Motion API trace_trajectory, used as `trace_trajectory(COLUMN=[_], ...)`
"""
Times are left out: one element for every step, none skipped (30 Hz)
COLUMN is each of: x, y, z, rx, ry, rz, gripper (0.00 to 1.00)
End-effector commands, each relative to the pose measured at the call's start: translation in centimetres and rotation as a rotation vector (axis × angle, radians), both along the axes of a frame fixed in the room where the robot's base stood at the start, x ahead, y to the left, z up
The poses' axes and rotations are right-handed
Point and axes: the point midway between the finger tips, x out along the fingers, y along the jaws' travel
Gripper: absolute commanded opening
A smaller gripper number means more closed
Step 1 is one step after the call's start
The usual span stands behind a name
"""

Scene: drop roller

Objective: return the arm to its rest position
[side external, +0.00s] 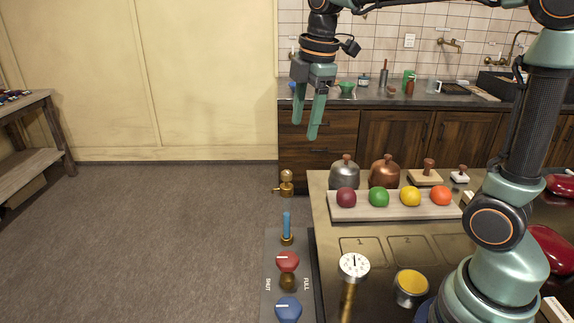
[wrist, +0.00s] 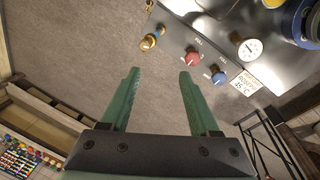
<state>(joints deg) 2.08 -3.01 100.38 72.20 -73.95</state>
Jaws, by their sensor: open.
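My gripper (side external: 312,118) is open and empty, raised in the air at the upper middle of the side external view. Its two green fingers point down, apart from each other. In the wrist view my gripper (wrist: 157,75) also shows open, with only floor between the fingers. It is well above the worktop (side external: 330,250) and touches nothing. My arm stands at the right of the side external view and reaches up out of the frame.
A tray (side external: 400,212) holds several coloured balls. Behind it stand a grey bell (side external: 344,172) and a copper bell (side external: 384,171). Red (side external: 287,262) and blue (side external: 288,308) knobs, a dial gauge (side external: 354,266) and a yellow-topped cup (side external: 411,285) are nearer. The floor (side external: 150,240) at left is clear.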

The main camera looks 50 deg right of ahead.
Motion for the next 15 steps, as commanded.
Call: trace_trajectory(x=[-1.3,-1.9,-2.7,-3.4,-4.0,-4.8,-5.5,-6.0,-6.8,-7.3,-7.8,-8.4,-8.9,-9.2,-9.6], y=[0.2,0.3,0.4,0.5,0.6,0.7,0.8,0.9,1.0,1.0,1.1,1.2,1.2,1.3,1.3], z=[0.1,0.1,0.0,-0.2,-0.4,-0.6,-0.9,-1.1,-1.5,-1.8,-2.1,-2.5,-2.9,-3.2,-3.5], rx=[0.021,0.036,0.058,0.076,0.094,0.122,0.143,0.167,0.198,0.221,0.246,0.277,0.299,0.320,0.345], ry=[-0.033,-0.051,-0.074,-0.090,-0.108,-0.131,-0.146,-0.163,-0.183,-0.196,-0.209,-0.224,-0.233,-0.242,-0.252], rz=[-0.106,-0.172,-0.260,-0.326,-0.393,-0.480,-0.546,-0.611,-0.694,-0.755,-0.812,-0.884,-0.933,-0.978,-1.030], gripper=[0.62,0.62,0.62,0.62,0.62,0.62,0.62,0.62,0.62,0.62,0.62,0.62,0.62,0.62,0.62])
